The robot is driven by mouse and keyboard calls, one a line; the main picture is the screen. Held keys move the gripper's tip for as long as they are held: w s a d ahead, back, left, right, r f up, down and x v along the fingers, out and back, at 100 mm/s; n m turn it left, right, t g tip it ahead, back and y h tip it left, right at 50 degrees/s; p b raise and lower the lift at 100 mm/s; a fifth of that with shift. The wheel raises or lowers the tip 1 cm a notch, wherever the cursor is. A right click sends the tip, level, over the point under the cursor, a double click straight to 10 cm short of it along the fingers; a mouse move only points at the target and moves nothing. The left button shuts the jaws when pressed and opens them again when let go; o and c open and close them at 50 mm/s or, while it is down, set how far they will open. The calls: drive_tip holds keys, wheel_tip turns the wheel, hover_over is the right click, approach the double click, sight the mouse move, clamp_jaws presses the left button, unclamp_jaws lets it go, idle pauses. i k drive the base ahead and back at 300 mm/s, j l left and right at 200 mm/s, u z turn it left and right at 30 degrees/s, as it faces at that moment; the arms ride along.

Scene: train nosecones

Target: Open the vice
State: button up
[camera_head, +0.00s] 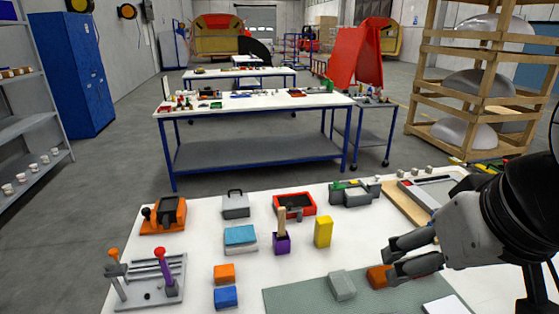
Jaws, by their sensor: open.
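A grey blocky device with a gap between raised ends, which looks like the vice (355,196), stands at the back right of the near white table. Green pieces show at its back left. I cannot tell how far its jaws are apart. My gripper (389,262) is open at the right, nearer to me than the vice and a little to its right. Its two dark grey fingers point left. An orange block (376,277) lies by the lower fingertip, partly hidden by it; I cannot tell whether they touch.
A grey-green mat (300,297) bears a grey block (341,286). A yellow block (323,232), a purple holder (281,243) and a red tray (294,204) stand left of the vice. A wooden tray (403,203) lies right. A lever fixture (140,278) stands front left.

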sight(146, 212)
drive_tip(key=k+j+z, duration=0.1)
drive_tip(key=k+j, duration=0.4)
drive_tip(key=j, duration=0.25)
drive_tip(key=k+j+z, duration=0.15)
drive_tip(key=k+j, duration=0.35)
drive_tip(key=j, duration=0.7)
drive_tip(key=k+j+z, duration=0.15)
drive_tip(key=j, duration=0.8)
drive_tip(key=k+j+z, duration=0.15)
drive_tip(key=j, duration=0.3)
drive_tip(key=k+j, duration=0.1)
drive_tip(key=j, duration=0.4)
drive_tip(key=i+j+z, duration=0.1)
drive_tip(key=j, duration=0.25)
drive_tip(key=i+j, duration=0.2)
drive_tip(key=j, duration=0.15)
drive_tip(key=i+j+z, duration=0.15)
drive_tip(key=j, duration=0.25)
drive_tip(key=j+z, duration=0.1)
drive_tip(key=j, duration=0.25)
drive_tip(key=i+j+z, duration=0.1)
drive_tip(key=j, duration=0.3)
drive_tip(key=i+j, duration=0.45)
drive_tip(key=i, duration=0.15)
drive_tip(key=i+j+z, duration=0.15)
drive_tip(key=i+j, duration=0.3)
drive_tip(key=i, duration=0.2)
